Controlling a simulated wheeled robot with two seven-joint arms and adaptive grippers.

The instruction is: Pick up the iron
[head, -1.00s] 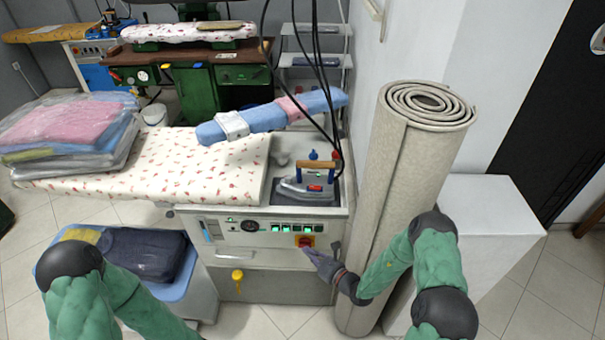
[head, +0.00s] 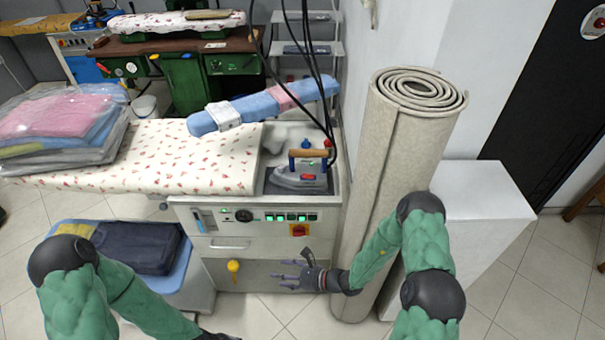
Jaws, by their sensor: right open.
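The iron (head: 299,177) rests on a dark pad at the right end of the ironing station, below hanging black cables. It has a grey metal body, a wooden handle (head: 308,154) and a red part. My right gripper (head: 288,277) is open and empty in front of the cabinet's lower panel, below and apart from the iron. My left arm comes in at the lower left; its gripper is mostly cut off by the bottom edge, so its jaws cannot be made out.
The floral ironing board (head: 190,160) holds bagged clothes (head: 60,128) at left. A blue padded arm (head: 265,105) stands behind the iron. A tall rolled carpet (head: 395,200) and a white block (head: 480,220) stand right. A blue bin (head: 172,282) with folded clothes is lower left.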

